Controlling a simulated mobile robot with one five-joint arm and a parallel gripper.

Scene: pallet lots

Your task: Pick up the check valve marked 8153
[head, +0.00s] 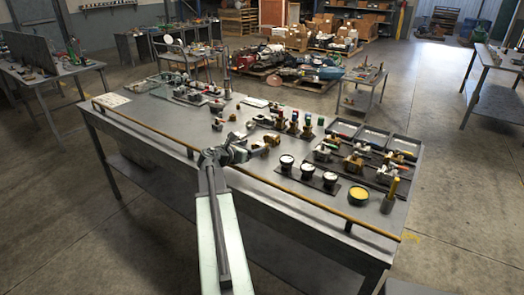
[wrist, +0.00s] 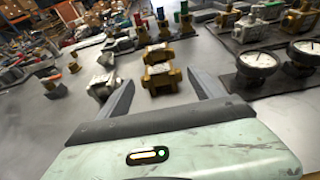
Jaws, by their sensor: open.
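My gripper (head: 250,148) is open over the grey workbench (head: 160,118), and its two fingers also show in the wrist view (wrist: 160,77). A brass valve body with a pale label (wrist: 160,75) lies ahead, framed between the fingertips. A second brass fitting (wrist: 158,53) is just behind it. A grey metal valve body (wrist: 102,78) lies beside the left finger. I cannot read 8153 on any part, so I cannot tell which is the marked check valve. Nothing shows held between the fingers.
Round gauges (head: 308,168) stand in a row on a dark mat to the right. Valves with coloured caps (head: 293,125) stand behind. Black trays (head: 373,137) are at the far right. A brass rail (head: 150,128) runs along the near edge. Bare bench lies around the nearest fittings.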

